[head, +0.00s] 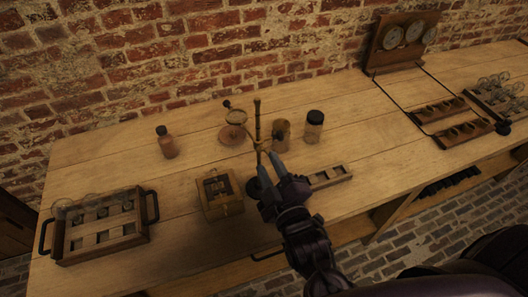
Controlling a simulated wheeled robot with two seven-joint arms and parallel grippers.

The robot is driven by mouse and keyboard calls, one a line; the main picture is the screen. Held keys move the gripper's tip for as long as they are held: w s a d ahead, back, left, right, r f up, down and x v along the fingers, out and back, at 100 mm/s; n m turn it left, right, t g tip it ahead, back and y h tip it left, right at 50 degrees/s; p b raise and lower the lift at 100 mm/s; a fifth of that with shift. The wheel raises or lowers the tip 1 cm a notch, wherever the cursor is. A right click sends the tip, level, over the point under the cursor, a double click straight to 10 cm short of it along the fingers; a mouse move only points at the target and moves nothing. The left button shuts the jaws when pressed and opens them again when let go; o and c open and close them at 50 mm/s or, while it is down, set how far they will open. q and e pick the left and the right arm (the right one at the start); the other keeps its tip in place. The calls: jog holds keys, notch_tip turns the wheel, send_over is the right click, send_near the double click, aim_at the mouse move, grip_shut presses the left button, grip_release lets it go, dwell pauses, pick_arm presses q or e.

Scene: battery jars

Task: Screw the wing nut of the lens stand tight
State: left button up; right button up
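The lens stand shows as an upright brass rod (257,118) near the middle of the bench, with a small brass fitting low on it. The wing nut is too small to make out for certain. My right gripper (267,160) reaches in from the lower right, its two pale fingers spaced apart, tips close to the lower part of the rod. I cannot tell whether they touch the stand. The foot of the stand is partly hidden by the gripper. My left gripper is out of view.
A wooden box (219,207) stands just left of the gripper, and a slotted wooden rack (330,177) lies to its right. A brass cup (282,128) and a dark-lidded jar (314,132) stand behind.

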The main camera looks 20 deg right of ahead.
aim_at(261, 150)
jog(key=w, duration=0.2)
jog(key=shift+w, duration=0.7)
jog(key=shift+w+f, duration=0.1)
grip_shut()
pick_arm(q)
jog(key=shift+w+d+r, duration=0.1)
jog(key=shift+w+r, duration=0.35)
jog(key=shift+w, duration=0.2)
